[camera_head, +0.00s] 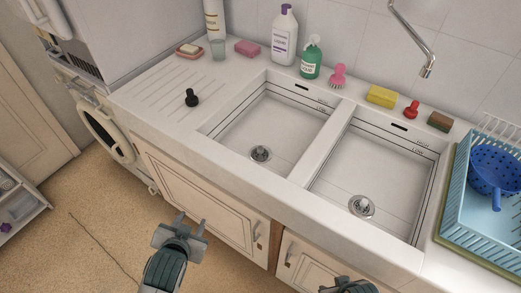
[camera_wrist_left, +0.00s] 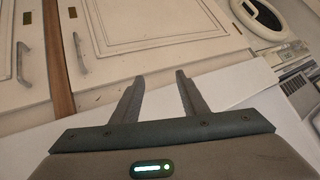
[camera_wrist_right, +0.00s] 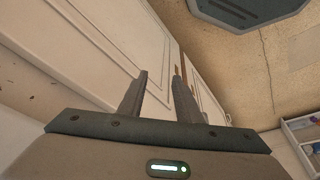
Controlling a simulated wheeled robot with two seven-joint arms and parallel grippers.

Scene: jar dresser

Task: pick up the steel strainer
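Two small steel round pieces sit at the drains of the double sink: one in the left basin (camera_head: 261,153) and one in the right basin (camera_head: 361,206). Each has a small raised middle; I cannot tell which is a loose strainer and which a fixed drain. My left gripper (camera_head: 182,222) is in front of the cabinet below the left basin, open and empty; its parted fingers show in the left wrist view (camera_wrist_left: 160,80). My right gripper (camera_head: 345,284) is partly cut off at the bottom edge, and the right wrist view (camera_wrist_right: 160,78) shows it open and empty.
A black stopper (camera_head: 192,98) stands on the drainboard. Bottles, a pink brush (camera_head: 338,75), a yellow sponge (camera_head: 381,96) and a red stopper (camera_head: 411,110) line the back. A blue colander (camera_head: 497,171) lies in the dish rack (camera_head: 449,215). A tap (camera_head: 428,68) hangs above. Both basins look otherwise empty.

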